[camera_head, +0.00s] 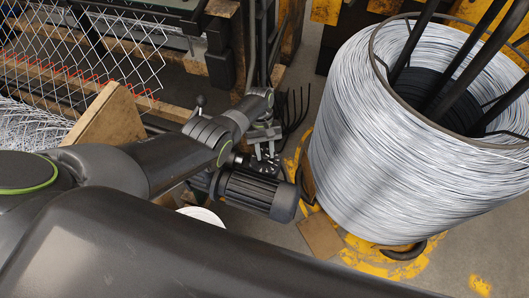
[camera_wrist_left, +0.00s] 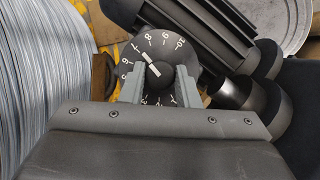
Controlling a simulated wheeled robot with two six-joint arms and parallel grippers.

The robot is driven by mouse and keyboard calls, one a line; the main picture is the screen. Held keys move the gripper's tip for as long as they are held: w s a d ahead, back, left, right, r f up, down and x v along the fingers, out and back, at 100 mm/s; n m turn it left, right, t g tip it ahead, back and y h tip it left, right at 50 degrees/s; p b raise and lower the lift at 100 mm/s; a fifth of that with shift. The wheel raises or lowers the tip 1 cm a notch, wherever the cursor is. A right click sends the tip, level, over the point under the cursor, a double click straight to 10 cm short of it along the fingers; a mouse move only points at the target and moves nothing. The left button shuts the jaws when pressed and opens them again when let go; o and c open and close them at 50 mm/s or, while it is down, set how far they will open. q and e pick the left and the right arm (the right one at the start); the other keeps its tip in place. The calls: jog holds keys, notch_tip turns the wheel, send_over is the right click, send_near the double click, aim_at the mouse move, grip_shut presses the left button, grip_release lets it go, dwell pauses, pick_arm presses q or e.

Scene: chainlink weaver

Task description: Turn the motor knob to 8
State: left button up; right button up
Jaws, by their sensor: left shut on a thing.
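The motor knob (camera_wrist_left: 158,72) is a dark round piece at the middle of a black dial (camera_wrist_left: 172,54) with white figures, in the left wrist view. A white pointer line on it slants up and left, roughly at a small figure that looks like a 7; the 8 sits just to the right of that. My left gripper (camera_wrist_left: 159,84) has its two grey fingers on either side of the knob and is shut on it. In the head view my left gripper (camera_head: 264,141) is over the ribbed dark motor (camera_head: 258,190), and the knob is hard to make out. My right gripper is out of view.
A big wire coil (camera_head: 385,145) stands close on the right, with dark bars rising from its middle. Chain-link mesh (camera_head: 85,45) and a wooden block (camera_head: 108,118) are at the left. Yellow-painted metal lies beneath the coil. Open floor shows at the bottom right.

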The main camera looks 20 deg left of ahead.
pick_arm(q)
jog(key=shift+d+m+y+b, duration=0.1)
jog(key=shift+m+y+b, duration=0.55)
jog(key=shift+m, duration=1.55)
jog(key=o, duration=1)
jog(key=shift+w, duration=0.1)
jog(key=shift+c, duration=0.2)
jog(key=d+p+v, duration=0.1)
jog(key=p+v, duration=0.1)
jog(key=v, duration=1.5)
jog(key=shift+w+a+g, duration=0.25)
jog(key=shift+w+g, duration=0.05)
jog(key=shift+w, duration=0.1)
